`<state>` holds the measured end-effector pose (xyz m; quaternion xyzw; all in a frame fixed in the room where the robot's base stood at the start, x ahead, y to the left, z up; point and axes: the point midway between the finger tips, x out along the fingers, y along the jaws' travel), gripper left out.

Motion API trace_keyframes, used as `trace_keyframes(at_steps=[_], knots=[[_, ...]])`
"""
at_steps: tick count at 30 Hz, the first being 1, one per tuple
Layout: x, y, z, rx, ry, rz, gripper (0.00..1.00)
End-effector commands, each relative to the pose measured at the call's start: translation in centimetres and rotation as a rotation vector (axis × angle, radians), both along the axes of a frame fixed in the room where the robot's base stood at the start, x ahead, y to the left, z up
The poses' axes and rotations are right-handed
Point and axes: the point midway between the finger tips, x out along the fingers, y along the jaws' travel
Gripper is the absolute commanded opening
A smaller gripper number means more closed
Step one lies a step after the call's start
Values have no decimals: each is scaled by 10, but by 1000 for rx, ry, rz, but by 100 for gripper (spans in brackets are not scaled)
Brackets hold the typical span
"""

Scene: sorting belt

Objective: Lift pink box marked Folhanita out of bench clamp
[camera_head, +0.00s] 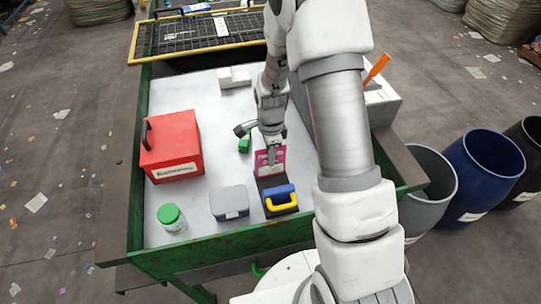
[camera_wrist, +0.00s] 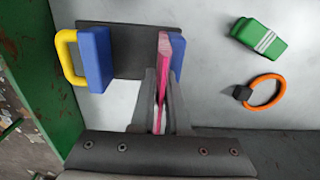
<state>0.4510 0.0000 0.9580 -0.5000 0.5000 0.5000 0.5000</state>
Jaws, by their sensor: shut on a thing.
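The pink box (camera_head: 270,162) stands upright at the bench clamp, with its printed face towards me in the head view; the lettering is too small to read surely. In the wrist view the pink box (camera_wrist: 164,50) shows as a thin edge. My gripper (camera_head: 271,150) is shut on it from above, one finger on each side (camera_wrist: 162,88). The clamp (camera_head: 279,198) has a dark base, blue jaws and a yellow handle. In the wrist view, the near blue jaw (camera_wrist: 95,60) is clearly apart from the box; the other lies close beside it, contact unclear.
A red case (camera_head: 171,146), a grey box (camera_head: 229,202) and a green-lidded jar (camera_head: 172,218) stand left of the clamp. A green block (camera_wrist: 258,38) and an orange ring (camera_wrist: 265,92) lie near my gripper. The bench has a raised green edge.

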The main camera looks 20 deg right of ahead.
Motion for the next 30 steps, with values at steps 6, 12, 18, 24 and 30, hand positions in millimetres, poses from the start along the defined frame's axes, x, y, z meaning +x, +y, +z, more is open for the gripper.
trace_keyframes(at_steps=[6, 12, 18, 24, 30], knots=[[0, 0, 0, 0, 0, 0, 0], [-4, 0, 1, 0, 0, 0, 0], [-9, 0, 2, 0, 0, 0, 0], [-15, 0, 2, 0, 0, 0, 0], [-21, 0, 4, 0, 0, 0, 0]])
